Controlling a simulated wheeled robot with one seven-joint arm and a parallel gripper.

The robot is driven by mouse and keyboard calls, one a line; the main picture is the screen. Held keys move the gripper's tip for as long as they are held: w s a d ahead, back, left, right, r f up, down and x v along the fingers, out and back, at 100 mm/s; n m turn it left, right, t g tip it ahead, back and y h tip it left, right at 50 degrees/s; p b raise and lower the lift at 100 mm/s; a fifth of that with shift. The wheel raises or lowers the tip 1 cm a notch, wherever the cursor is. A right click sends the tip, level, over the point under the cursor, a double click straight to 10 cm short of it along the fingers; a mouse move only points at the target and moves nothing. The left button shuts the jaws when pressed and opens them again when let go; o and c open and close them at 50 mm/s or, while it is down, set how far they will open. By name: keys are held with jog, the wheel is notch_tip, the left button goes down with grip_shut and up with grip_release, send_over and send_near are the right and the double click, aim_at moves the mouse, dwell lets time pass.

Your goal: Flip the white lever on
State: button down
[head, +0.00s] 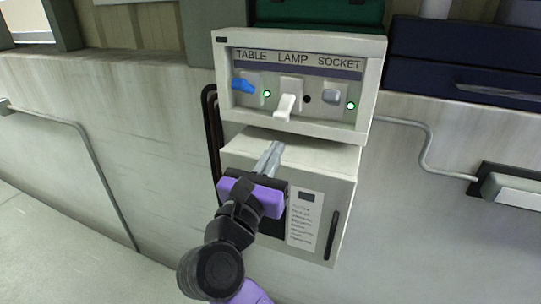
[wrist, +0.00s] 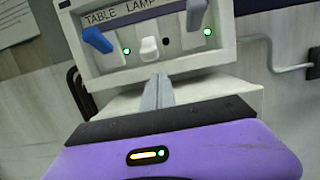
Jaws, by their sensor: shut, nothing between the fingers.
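The white lever (head: 287,105) sits in the middle of a switch panel (head: 228,110), under the word LAMP. It tilts downward and out, and the small light (head: 307,99) beside it is dark. The white lever also shows in the wrist view (wrist: 149,48), straight beyond my fingertips. My gripper (head: 276,146) is shut and empty. Its fingertips are just below the panel and below the lever, apart from it as far as I can tell. In the wrist view my gripper (wrist: 160,80) points at the panel.
A blue lever (head: 243,85) under TABLE and a grey lever (head: 332,96) under SOCKET flank the white one, each with a lit green light. A pale box (head: 335,190) juts out below the panel. Dark cables (head: 210,120) run down the left side.

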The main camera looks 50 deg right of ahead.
aim_at(285, 108)
jog(key=p+x, duration=0.1)
jog(key=x, duration=0.5)
jog(key=shift+f, duration=0.1)
jog(key=shift+a, duration=0.1)
